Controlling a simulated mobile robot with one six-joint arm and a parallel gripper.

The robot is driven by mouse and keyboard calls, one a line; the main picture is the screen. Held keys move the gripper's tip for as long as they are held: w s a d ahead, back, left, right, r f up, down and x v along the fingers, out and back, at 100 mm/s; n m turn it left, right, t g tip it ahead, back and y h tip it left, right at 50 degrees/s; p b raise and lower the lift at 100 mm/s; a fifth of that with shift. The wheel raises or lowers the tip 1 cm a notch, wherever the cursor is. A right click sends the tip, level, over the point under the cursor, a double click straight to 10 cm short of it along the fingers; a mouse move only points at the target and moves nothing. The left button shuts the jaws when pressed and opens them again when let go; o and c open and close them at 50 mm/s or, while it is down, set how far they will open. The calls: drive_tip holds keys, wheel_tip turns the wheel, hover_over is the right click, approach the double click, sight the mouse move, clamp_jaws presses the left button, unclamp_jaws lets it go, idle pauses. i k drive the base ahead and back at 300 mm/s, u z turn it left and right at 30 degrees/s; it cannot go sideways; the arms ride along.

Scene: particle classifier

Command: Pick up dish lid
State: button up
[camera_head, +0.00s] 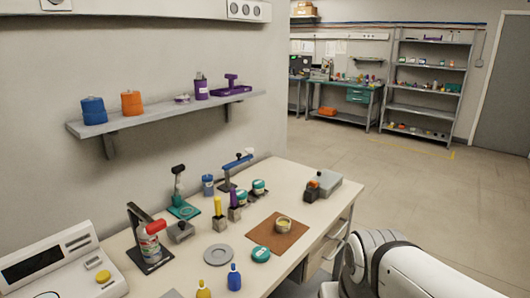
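A small round open dish (283,224) with a yellowish inside stands on a brown mat (268,240) on the workbench. A flat teal disc with a pale label, which looks like the dish lid (261,254), lies at the mat's front left corner, apart from the dish. A flat grey disc (218,254) lies on the bench left of it. My white arm shows at the lower right, beside the bench. My gripper is not in view.
A blue bottle (234,277) and a yellow bottle (203,289) stand near the front. A grey box (322,184) sits behind the mat.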

sight(261, 254)
drive_tip(key=k, duration=1.3)
drive_tip(key=z, duration=0.2)
drive_tip(key=i, duration=1)
drive_tip(key=u, duration=0.55)
drive_tip(key=i, duration=0.9)
drive_tip(key=u, duration=0.65)
